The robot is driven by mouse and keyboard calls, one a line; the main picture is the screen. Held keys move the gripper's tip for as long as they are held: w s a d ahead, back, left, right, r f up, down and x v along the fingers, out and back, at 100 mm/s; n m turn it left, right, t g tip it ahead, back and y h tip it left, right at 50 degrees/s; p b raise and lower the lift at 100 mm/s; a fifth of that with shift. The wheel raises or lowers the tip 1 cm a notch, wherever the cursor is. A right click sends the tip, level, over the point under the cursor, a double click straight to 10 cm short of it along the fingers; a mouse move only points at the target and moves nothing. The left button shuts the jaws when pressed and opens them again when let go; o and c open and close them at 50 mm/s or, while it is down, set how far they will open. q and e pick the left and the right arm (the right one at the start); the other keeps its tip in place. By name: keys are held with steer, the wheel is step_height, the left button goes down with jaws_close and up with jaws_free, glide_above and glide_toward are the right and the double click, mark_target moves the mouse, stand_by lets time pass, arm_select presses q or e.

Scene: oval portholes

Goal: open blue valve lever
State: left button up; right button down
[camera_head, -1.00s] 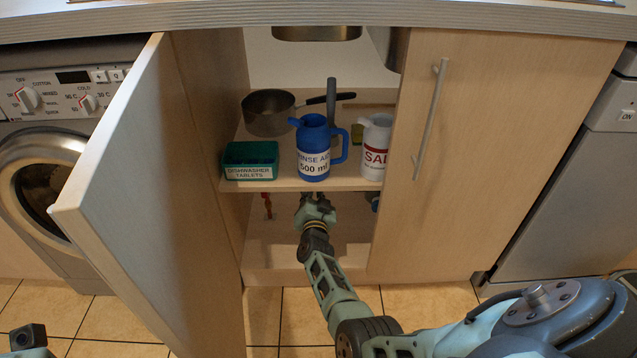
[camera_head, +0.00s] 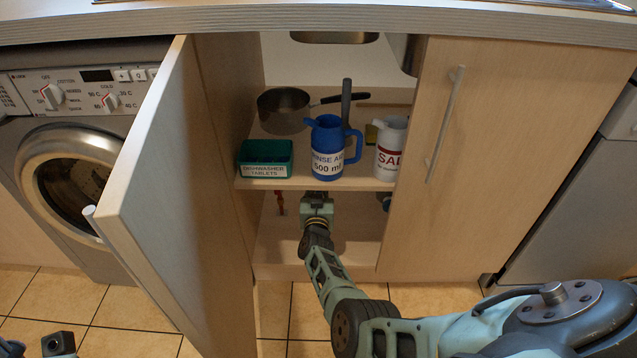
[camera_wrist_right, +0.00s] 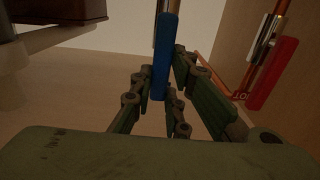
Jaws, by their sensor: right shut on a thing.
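In the right wrist view the blue valve lever (camera_wrist_right: 162,62) stands upright between the fingers of my right gripper (camera_wrist_right: 165,90). The fingers are shut on it. In the head view my right gripper (camera_head: 318,203) is inside the open cabinet, below the shelf, and the shelf and my own arm hide the blue lever there. Part of my left arm shows at the bottom left corner of the head view, too cut off to judge the gripper.
A red lever (camera_wrist_right: 273,74) on a copper pipe is close on the right in the wrist view. The shelf (camera_head: 350,184) above bears a blue jug (camera_head: 327,140), a white salt container (camera_head: 390,145), a green box (camera_head: 265,160) and a pan (camera_head: 283,111). The open door (camera_head: 175,200) stands left of my right arm.

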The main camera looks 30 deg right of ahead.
steer(key=shift+f, duration=0.15)
steer(key=c, duration=1.8)
jaws_free()
steer(key=shift+o, duration=0.6)
